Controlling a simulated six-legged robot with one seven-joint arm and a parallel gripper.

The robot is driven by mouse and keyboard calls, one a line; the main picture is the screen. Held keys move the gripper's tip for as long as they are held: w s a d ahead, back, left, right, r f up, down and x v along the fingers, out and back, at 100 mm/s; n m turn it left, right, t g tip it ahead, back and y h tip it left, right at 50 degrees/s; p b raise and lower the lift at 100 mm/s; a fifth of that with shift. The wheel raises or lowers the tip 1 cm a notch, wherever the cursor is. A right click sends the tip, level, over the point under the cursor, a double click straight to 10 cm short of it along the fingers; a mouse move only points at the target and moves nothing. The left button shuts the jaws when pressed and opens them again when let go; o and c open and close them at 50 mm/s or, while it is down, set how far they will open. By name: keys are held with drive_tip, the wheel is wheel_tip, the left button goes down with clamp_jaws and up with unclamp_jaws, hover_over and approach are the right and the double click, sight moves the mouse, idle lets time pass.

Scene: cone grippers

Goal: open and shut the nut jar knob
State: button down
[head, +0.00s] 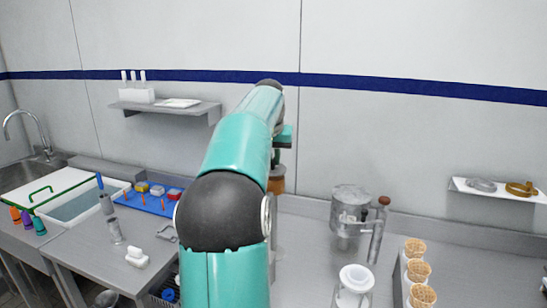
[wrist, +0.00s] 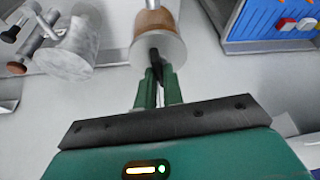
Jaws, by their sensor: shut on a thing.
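The nut jar (wrist: 155,20) is at the top middle of the wrist view, a cylinder with brown contents and a round grey lid. A dark knob (wrist: 155,57) stands out from the middle of the lid. My gripper (wrist: 158,76) has its green fingers closed on this knob. The fingertips partly hide it, and I cannot tell whether it is turned. In the head view a brown part of the jar (head: 277,184) shows just right of my arm, which hides much of it. The green gripper body (head: 284,137) shows above it.
A metal machine with a brown-knobbed handle (head: 350,212) stands right of the jar. Wafer cones (head: 419,270) stand in a holder at front right. A blue tray (head: 150,203) lies to the left. The wall is close behind the counter.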

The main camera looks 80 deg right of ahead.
drive_tip(key=n, duration=0.2)
drive_tip(key=n+t, duration=0.1)
drive_tip(key=n, duration=0.1)
drive_tip(key=shift+s+t+y, duration=0.2)
drive_tip(key=shift+t+y, duration=0.1)
drive_tip(key=n+t, duration=0.1)
drive_tip(key=n, duration=0.3)
drive_tip(key=shift+d+y, duration=0.15)
drive_tip(key=shift+y, duration=0.25)
drive_tip(key=n+t+y, duration=0.1)
drive_tip(key=n, duration=0.3)
drive_tip(key=shift+s+d, duration=0.1)
drive_tip(key=shift+n+y, duration=0.9)
drive_tip(key=shift+n, duration=1)
drive_tip(key=shift+t, duration=0.3)
drive_tip(key=c, duration=1.5)
unclamp_jaws()
